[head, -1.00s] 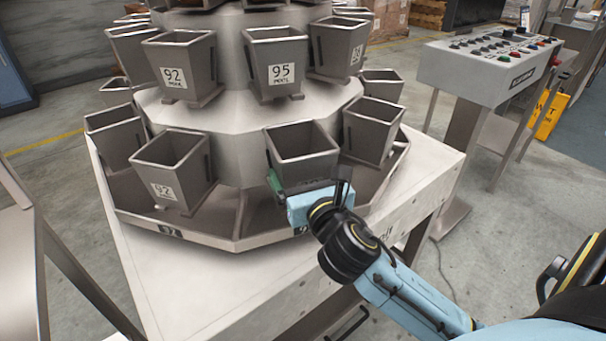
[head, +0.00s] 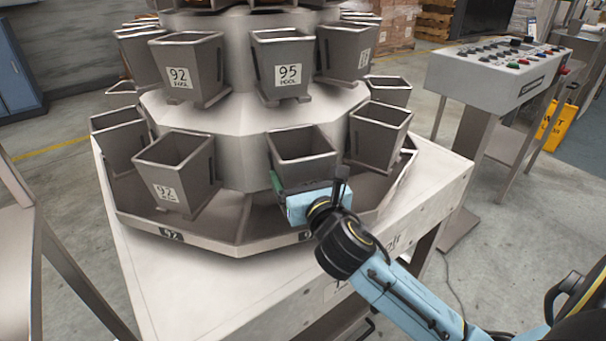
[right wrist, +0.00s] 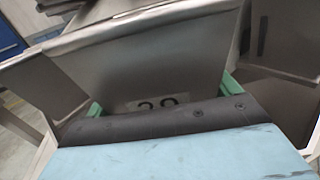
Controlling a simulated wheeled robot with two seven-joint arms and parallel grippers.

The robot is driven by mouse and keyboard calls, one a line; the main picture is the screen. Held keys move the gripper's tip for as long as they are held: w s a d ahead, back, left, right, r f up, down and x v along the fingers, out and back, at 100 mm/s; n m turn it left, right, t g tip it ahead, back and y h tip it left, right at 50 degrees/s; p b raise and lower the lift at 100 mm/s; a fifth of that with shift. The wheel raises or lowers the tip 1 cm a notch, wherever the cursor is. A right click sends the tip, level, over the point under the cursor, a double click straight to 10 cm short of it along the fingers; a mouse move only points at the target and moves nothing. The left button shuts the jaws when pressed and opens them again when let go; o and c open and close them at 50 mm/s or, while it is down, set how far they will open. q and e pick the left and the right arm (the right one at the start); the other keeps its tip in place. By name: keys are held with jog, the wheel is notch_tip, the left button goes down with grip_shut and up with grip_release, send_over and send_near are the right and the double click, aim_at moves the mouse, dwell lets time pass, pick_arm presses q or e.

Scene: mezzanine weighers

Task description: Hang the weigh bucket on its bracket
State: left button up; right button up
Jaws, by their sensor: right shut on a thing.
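The weigh bucket (head: 304,174) is an open-topped grey metal bucket in the lower ring of the weigher, below the bucket marked 95. My right gripper (head: 308,183) is shut on its lower front, with a green finger showing at the left side. In the right wrist view the bucket wall (right wrist: 150,65) stands between the two green fingers of the gripper (right wrist: 163,97), and its number label is partly hidden. The bucket is upright, close against the drum. Its bracket is hidden behind it, so I cannot tell whether it is hooked. My left gripper is out of view.
Lower-ring buckets stand close on both sides: one marked 92 (head: 176,178) at left, another (head: 377,138) at right. The bucket marked 95 (head: 283,66) hangs above. A sloped tray (head: 225,240) lies below. A control console (head: 497,77) stands at the right.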

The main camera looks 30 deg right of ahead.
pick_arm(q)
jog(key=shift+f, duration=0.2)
pick_arm(e)
jog(key=shift+f, duration=0.4)
jog(key=o, duration=1.2)
jog(key=shift+c, duration=0.2)
jog(key=shift+f, duration=0.15)
pick_arm(q)
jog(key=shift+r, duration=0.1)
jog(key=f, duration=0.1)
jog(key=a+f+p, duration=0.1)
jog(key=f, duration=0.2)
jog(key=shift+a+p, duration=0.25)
jog(key=shift+p, duration=0.1)
pick_arm(e)
jog(key=v, duration=1.3)
jog(key=shift+s, duration=0.2)
jog(key=shift+a, duration=0.1)
